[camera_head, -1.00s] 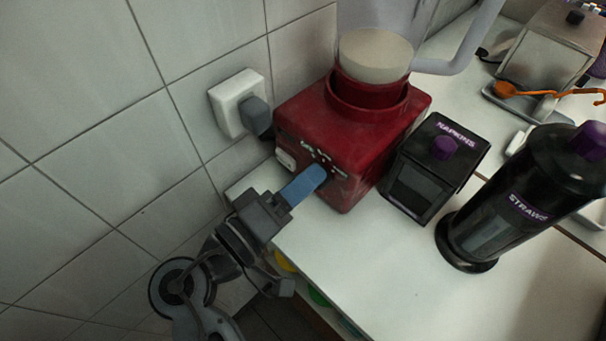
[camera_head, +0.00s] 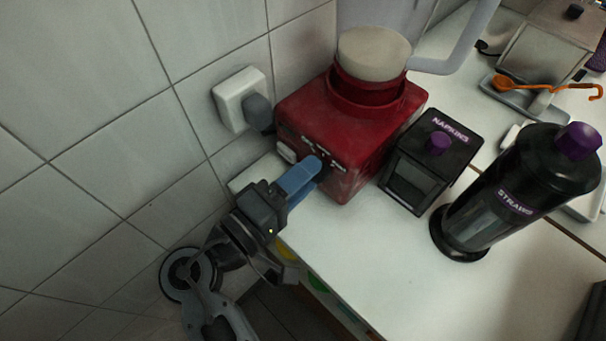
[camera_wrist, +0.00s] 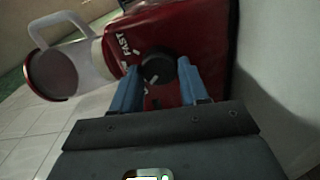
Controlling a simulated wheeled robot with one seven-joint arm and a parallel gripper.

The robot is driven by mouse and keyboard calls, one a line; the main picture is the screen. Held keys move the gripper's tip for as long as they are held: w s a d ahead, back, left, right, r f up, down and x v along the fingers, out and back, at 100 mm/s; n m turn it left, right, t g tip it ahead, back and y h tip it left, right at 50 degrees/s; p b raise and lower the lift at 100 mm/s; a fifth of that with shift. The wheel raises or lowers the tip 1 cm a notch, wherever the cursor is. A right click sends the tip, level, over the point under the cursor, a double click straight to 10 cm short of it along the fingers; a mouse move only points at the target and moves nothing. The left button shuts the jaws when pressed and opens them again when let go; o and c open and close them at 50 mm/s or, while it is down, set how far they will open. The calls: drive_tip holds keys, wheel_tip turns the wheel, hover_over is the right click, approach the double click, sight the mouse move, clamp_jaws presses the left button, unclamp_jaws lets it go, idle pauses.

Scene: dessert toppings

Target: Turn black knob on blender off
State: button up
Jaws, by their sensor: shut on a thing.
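The red blender base (camera_head: 335,125) stands on the white counter against the tiled wall; it also shows in the wrist view (camera_wrist: 195,35). Its round black knob (camera_wrist: 157,69) is on the front face, next to the white word FAST. My gripper (camera_head: 315,166) reaches that face from the lower left. In the wrist view, the blue fingers of my gripper (camera_wrist: 159,75) are on either side of the knob and shut on it. In the head view the fingers hide most of the knob.
A black napkin box (camera_head: 431,162) and a tall black straw dispenser (camera_head: 515,185) stand to the blender's right. A plug sits in the wall socket (camera_head: 238,98) at its left. The blender jar with a handle (camera_wrist: 60,70) shows in the wrist view. The front counter is clear.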

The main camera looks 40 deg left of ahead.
drive_tip(key=o, duration=1.1)
drive_tip(key=shift+c, duration=0.2)
drive_tip(key=s+b, duration=0.1)
drive_tip(key=s, duration=0.6)
drive_tip(key=shift+s+a+b, duration=0.3)
drive_tip(key=shift+s+b, duration=0.05)
drive_tip(key=shift+s, duration=0.05)
